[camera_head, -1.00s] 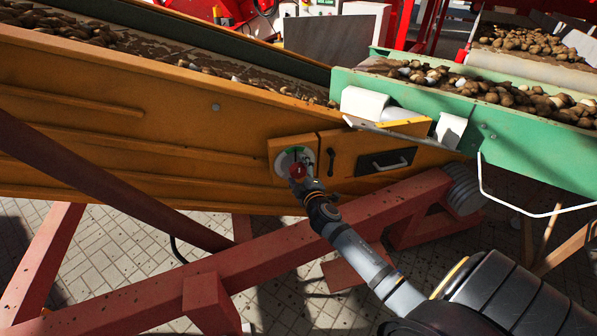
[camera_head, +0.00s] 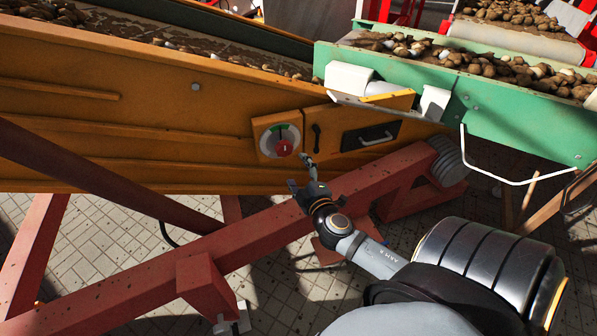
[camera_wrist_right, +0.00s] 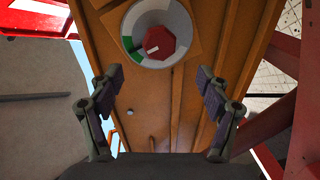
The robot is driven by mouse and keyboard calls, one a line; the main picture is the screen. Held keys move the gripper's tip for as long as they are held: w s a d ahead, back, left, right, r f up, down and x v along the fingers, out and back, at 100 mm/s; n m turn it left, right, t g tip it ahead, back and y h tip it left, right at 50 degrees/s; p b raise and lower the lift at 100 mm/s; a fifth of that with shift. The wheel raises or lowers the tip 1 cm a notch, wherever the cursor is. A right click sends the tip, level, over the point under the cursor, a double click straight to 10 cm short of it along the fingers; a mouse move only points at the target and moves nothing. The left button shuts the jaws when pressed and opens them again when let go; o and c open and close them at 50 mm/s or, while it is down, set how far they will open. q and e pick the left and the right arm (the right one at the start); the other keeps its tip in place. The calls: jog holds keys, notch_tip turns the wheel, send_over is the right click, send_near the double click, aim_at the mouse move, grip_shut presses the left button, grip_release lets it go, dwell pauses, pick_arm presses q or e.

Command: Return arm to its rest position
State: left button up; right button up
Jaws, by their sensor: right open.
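My right gripper (camera_head: 300,175) is open and empty in the head view, a little below and in front of the red knob (camera_head: 284,148). The knob sits on a round white and green dial on the orange conveyor's side panel (camera_head: 277,135). In the right wrist view the two fingers (camera_wrist_right: 158,95) stand wide apart with nothing between them. The red knob (camera_wrist_right: 160,42) shows beyond them at the top, apart from both fingers. My left gripper is not in view.
The orange conveyor wall (camera_head: 130,110) fills the left. A green conveyor (camera_head: 480,85) carrying potatoes juts out at the right with a white wire loop (camera_head: 500,178) below it. Red beams (camera_head: 150,265) run low in front. Tiled floor shows beneath.

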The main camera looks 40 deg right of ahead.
dwell(0.5)
jog(key=s+f+m+g+h, duration=0.1)
jog(key=s+f+m+g, duration=0.6)
jog(key=s+m, duration=0.1)
jog(key=s+a+f+g+y, duration=0.5)
jog(key=s+a+g, duration=0.1)
jog(key=s+a, duration=0.35)
notch_tip(320, 180, down, 22)
jog(key=s+d+m, duration=0.1)
jog(key=d, duration=0.1)
jog(key=s+d+f+g, duration=0.1)
jog(key=s+f, duration=0.8)
jog(key=f, duration=0.4)
jog(key=s+f+g, duration=0.1)
jog(key=s+f, duration=0.5)
jog(key=s, duration=0.4)
notch_tip(320, 180, up, 13)
jog(key=p, duration=1.3)
jog(key=shift+s+d+r, duration=0.2)
jog(key=shift+s+d, duration=0.05)
jog(key=shift+s, duration=0.2)
